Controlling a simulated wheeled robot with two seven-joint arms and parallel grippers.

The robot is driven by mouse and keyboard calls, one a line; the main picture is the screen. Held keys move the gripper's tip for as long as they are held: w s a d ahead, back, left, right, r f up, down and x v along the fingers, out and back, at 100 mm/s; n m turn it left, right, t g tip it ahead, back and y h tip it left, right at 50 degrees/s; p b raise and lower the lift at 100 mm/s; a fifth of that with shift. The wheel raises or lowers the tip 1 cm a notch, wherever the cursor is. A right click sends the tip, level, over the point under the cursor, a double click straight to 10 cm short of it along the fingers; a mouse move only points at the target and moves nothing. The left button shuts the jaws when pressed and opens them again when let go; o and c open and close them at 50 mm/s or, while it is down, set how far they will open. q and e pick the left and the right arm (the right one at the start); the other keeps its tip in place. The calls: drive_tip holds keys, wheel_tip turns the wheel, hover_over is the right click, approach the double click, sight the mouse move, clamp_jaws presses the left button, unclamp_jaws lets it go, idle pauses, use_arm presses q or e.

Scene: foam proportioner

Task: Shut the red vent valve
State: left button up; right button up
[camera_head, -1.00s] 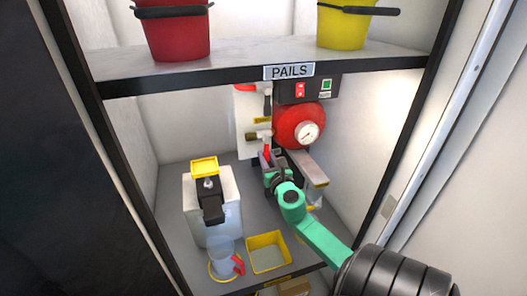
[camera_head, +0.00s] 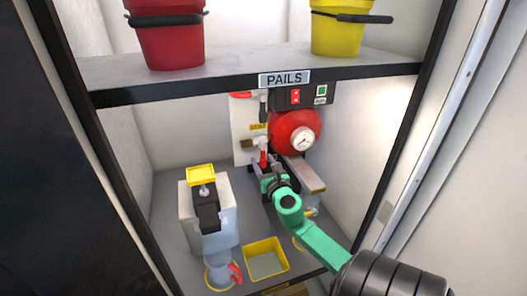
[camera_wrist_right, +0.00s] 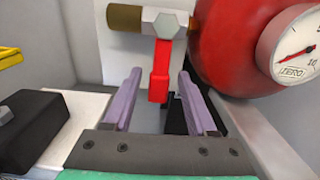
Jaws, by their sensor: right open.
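The red vent valve's lever (camera_head: 263,158) is on the left of the red tank, below a brass fitting. In the right wrist view the red lever (camera_wrist_right: 160,75) hangs straight down from a grey hex nut (camera_wrist_right: 165,23) on the brass pipe (camera_wrist_right: 124,17). My right gripper (camera_head: 266,176) is just below and in front of the lever. In the wrist view the right gripper's two purple fingers (camera_wrist_right: 158,92) are spread apart, with the lever's lower end showing between their tips; no contact shows. My left gripper is not in view.
The red tank (camera_head: 292,127) with its gauge (camera_head: 302,141) stands close to the right of the lever. A white container with a black and yellow top (camera_head: 201,172) stands left. A yellow tray (camera_head: 265,260) and a clear jug (camera_head: 218,265) are in front. The pail shelf (camera_head: 225,75) is overhead.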

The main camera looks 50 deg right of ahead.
drive_tip(key=b+v, duration=0.3)
drive_tip(key=v, duration=1.1)
drive_tip(key=shift+s, duration=0.25)
drive_tip(key=shift+a, duration=0.15)
